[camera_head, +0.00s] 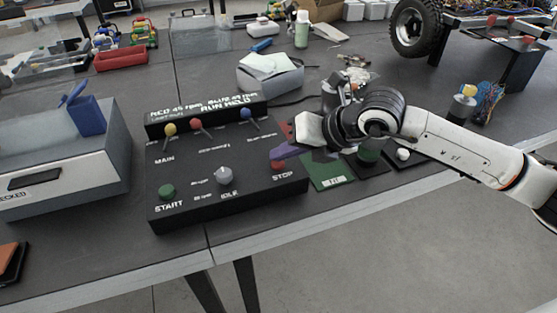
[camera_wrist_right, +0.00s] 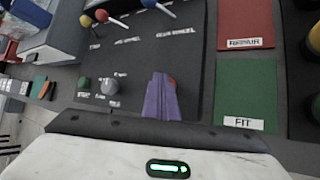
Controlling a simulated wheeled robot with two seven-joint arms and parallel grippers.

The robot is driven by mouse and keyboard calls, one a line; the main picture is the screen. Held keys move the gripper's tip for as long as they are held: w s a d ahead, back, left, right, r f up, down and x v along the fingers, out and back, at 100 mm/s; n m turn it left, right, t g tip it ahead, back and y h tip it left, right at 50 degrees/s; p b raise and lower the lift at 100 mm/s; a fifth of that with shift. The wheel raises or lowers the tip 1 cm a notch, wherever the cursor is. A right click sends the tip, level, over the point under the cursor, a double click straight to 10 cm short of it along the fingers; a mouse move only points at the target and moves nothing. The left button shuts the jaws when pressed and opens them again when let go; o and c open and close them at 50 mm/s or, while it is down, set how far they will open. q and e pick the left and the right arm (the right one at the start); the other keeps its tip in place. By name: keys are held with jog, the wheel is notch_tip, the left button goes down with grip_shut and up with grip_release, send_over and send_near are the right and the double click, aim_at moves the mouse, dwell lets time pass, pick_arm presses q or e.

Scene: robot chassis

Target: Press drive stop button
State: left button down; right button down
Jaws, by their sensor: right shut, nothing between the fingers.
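The black control box (camera_head: 215,195) stands on the table, with labels MAIN, START, IDLE and STOP. The red stop button (camera_head: 278,165) sits at its front right, just above the STOP label. My right gripper (camera_head: 276,155) reaches in from the right with its purple fingers shut and empty, right at the stop button. In the right wrist view the shut fingers (camera_wrist_right: 161,90) hide most of the stop button, and a red sliver (camera_wrist_right: 171,82) shows at their right edge. I cannot tell whether they touch it. My left gripper is not in view.
The box also carries a green start button (camera_head: 167,191), a grey knob (camera_head: 224,175) and yellow, red and blue levers. Right of it lie a red REPAIR mat (camera_wrist_right: 245,25) and a green FIT mat (camera_head: 328,172). A grey case (camera_head: 60,165) stands at left.

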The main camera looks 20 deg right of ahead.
aim_at(283, 165)
jog(key=shift+s+f, duration=0.1)
jog(key=shift+f, duration=0.2)
jog(key=shift+r, duration=0.2)
dwell(0.4)
jog(key=shift+r+p, duration=1.7)
jog(key=shift+r, duration=1.5)
